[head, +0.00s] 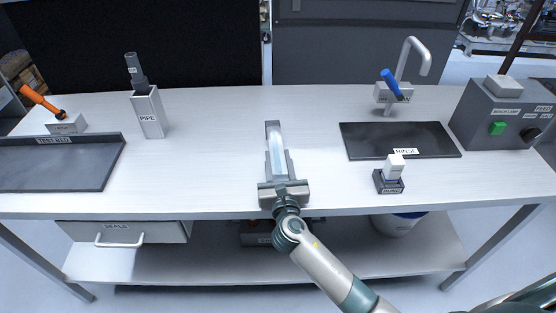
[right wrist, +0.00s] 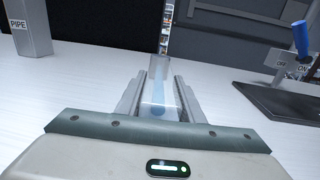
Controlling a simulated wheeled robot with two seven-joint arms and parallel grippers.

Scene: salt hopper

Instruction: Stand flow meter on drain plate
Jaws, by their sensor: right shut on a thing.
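The flow meter, a clear bluish tube with a grey end (head: 276,150), is held between the fingers of my right gripper (head: 278,168) over the middle of the table. In the right wrist view the flow meter (right wrist: 158,98) lies between the two fingers of the right gripper (right wrist: 160,85) and points away from the palm. Whether its lower side touches the table I cannot tell. A flat dark plate labelled RINSE (head: 385,138) lies to the right under a tap; no label reads drain plate. My left gripper is not in view.
A grey PIPE holder (head: 149,112) stands left of centre, and a dark TEST BED tray (head: 60,172) lies at far left. A small block on a dark base (head: 389,184) stands in front of the RINSE plate. A tap (head: 405,62) and control box (head: 500,115) stand at right.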

